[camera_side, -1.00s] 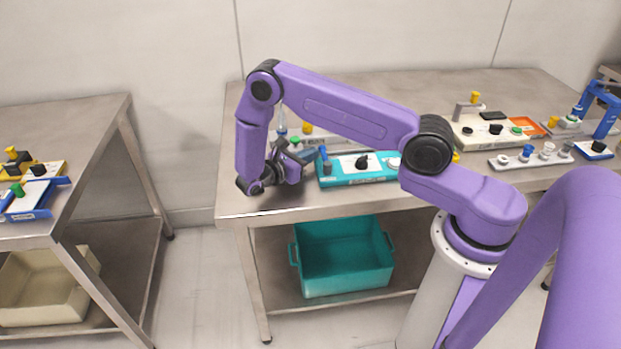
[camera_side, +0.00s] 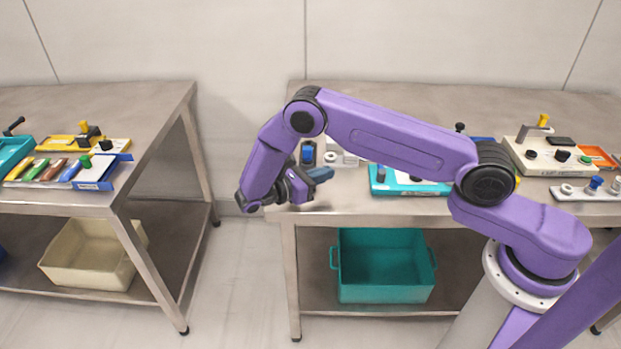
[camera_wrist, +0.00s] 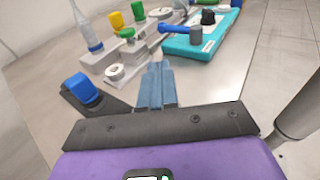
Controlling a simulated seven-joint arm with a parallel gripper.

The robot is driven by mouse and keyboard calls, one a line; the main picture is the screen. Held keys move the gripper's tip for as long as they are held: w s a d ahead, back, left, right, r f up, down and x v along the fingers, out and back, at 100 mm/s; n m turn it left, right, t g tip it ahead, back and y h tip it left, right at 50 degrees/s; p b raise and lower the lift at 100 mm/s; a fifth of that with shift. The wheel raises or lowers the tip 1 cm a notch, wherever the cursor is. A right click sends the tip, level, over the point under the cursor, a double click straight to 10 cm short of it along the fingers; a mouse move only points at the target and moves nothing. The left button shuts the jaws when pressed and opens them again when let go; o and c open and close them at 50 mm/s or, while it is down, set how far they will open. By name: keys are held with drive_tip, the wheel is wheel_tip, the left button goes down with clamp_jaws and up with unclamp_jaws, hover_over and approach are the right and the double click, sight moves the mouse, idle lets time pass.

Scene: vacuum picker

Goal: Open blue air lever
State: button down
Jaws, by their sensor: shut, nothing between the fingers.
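A teal panel (camera_wrist: 208,40) carries a lever with a blue handle (camera_wrist: 171,26) on a grey-blue post (camera_wrist: 195,35). The handle points left from the post in the wrist view. The teal panel (camera_side: 415,188) also shows on the right table in the side view, partly behind my arm. My gripper (camera_wrist: 158,68) is shut and empty, with its grey-blue fingers together. In the side view my gripper (camera_side: 325,174) is above the table's front left corner, left of the panel and apart from it. A separate blue rocker-like part (camera_wrist: 84,88) sits on a dark plate at left.
A grey panel (camera_wrist: 118,68) with green and yellow knobs lies beyond my fingers, and a bottle (camera_wrist: 88,30) stands behind it. A teal bin (camera_side: 384,268) is on the shelf below. Other panels lie farther right. A gap separates the left table (camera_side: 150,115).

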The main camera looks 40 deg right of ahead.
drive_tip(key=shift+w+a+r, duration=0.15)
drive_tip(key=shift+a, duration=0.8)
drive_tip(key=shift+w+a+r, duration=0.1)
drive_tip(key=shift+w+a, duration=0.05)
drive_tip(key=shift+a, duration=0.75)
